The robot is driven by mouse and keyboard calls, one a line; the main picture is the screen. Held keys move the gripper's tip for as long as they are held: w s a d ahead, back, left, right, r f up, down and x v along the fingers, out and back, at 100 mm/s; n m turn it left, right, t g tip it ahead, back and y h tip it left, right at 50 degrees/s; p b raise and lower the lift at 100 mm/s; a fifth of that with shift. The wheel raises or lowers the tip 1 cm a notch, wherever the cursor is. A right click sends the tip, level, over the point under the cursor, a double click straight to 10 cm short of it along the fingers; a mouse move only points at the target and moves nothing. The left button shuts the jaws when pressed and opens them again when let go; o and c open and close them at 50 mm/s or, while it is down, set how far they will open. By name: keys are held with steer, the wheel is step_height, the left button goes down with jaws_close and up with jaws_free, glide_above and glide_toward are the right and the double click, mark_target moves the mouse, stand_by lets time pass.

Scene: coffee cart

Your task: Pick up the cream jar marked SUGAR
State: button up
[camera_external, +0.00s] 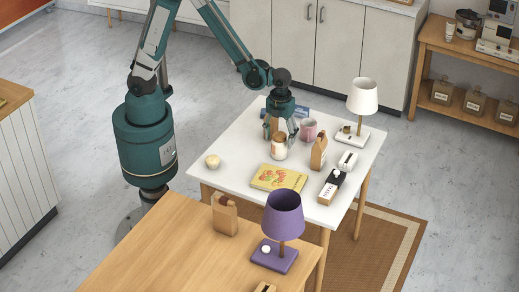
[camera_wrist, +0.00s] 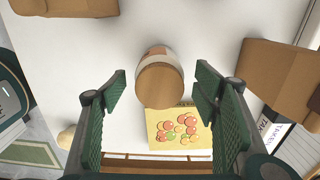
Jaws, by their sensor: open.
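A cream jar (camera_external: 279,149) with a brown lid stands upright on the white table (camera_external: 230,149). In the wrist view the jar (camera_wrist: 154,52) is seen from above, its round wooden lid (camera_wrist: 160,86) facing the camera. No SUGAR marking can be read on it. My gripper (camera_external: 281,130) is above the jar, pointing down. In the wrist view my gripper (camera_wrist: 162,88) is open, with one green finger on each side of the lid and visible gaps between. Nothing is held. Whether the fingertips reach down beside the jar is unclear.
A pink mug (camera_external: 309,129) and a brown paper bag (camera_external: 319,151) stand close on the right. A yellow fruit-picture book (camera_external: 278,178) lies in front. A white lamp (camera_external: 362,97) and a dark-topped package (camera_external: 331,187) are further right. A small pale round object (camera_external: 213,161) sits left.

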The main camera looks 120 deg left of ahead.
steer(key=shift+f+b, duration=0.7)
steer(key=shift+f, duration=1.9)
steer(key=shift+c, duration=0.3)
steer(key=c, duration=1.2)
steer(key=shift+r, duration=0.2)
steer(key=shift+r+p, duration=1.1)
steer(key=shift+r, duration=3.75)
